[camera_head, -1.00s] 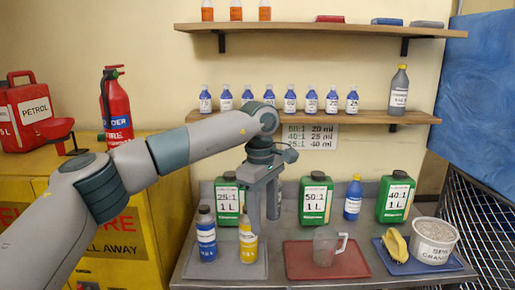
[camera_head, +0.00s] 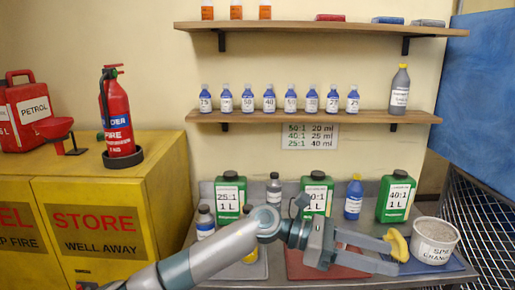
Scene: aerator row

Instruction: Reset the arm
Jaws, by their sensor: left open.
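My left arm comes in low from the bottom left and reaches across the front of the bench. My left gripper (camera_head: 390,257) points right over the red tray and the blue tray. Its two fingers are apart, with nothing seen between them. The fingertips are close to a yellow curved item (camera_head: 399,246) on the blue tray; I cannot tell whether they touch it. The clear jug on the red tray is hidden behind the gripper. My right gripper is not in view.
Green containers (camera_head: 395,197) and a blue bottle (camera_head: 353,198) stand along the back of the bench. A white tub (camera_head: 435,241) is at the right. My forearm partly covers bottles on the left tray. A shelf (camera_head: 300,116) with small bottles hangs above.

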